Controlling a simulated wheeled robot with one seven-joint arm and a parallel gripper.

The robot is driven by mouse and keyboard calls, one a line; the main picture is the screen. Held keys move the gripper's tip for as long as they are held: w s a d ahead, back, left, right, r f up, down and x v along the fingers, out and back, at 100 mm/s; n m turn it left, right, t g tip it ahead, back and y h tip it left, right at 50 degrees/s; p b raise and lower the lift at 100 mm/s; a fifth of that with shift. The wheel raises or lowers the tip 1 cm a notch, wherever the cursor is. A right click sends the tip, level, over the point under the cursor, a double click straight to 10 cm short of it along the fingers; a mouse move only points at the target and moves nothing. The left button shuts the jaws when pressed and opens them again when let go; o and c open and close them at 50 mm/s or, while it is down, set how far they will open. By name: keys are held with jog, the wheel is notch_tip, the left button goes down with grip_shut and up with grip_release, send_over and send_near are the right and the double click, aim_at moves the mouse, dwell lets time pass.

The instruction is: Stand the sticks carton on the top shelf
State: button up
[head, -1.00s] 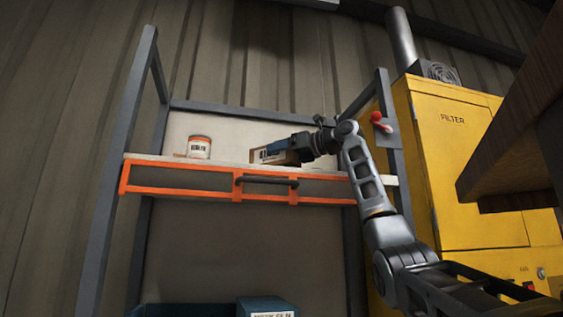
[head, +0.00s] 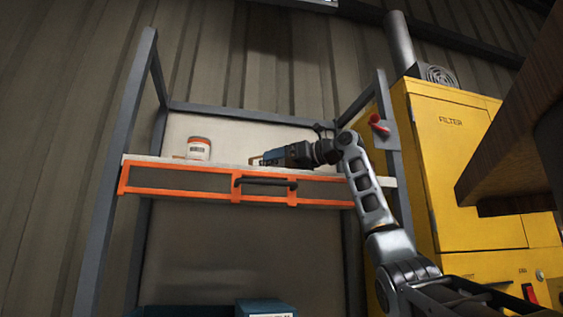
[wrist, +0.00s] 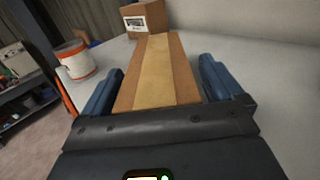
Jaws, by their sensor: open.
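In the wrist view a long brown carton (wrist: 156,75) with a paler lengthwise strip lies between the two blue fingers of my gripper (wrist: 160,82). The fingers are open, with narrow gaps beside the carton. No name shows on it, so I cannot tell for sure that it is the sticks carton. In the head view my gripper (head: 272,158) is low over the right part of the white top shelf (head: 228,164), pointing left. A small tan edge shows at its tip; the rest is hidden.
A white pot with orange bands (head: 198,149) stands on the shelf to the left; it also shows in the wrist view (wrist: 75,59). A brown box with a label (wrist: 145,20) stands beyond the long carton. The rack's right post (head: 388,125) and yellow filter cabinet (head: 465,165) are near my arm.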

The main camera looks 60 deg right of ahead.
jog(key=shift+r, duration=0.25)
jog(key=s+b, duration=0.1)
jog(key=s, duration=1.1)
jog(key=shift+a, duration=0.45)
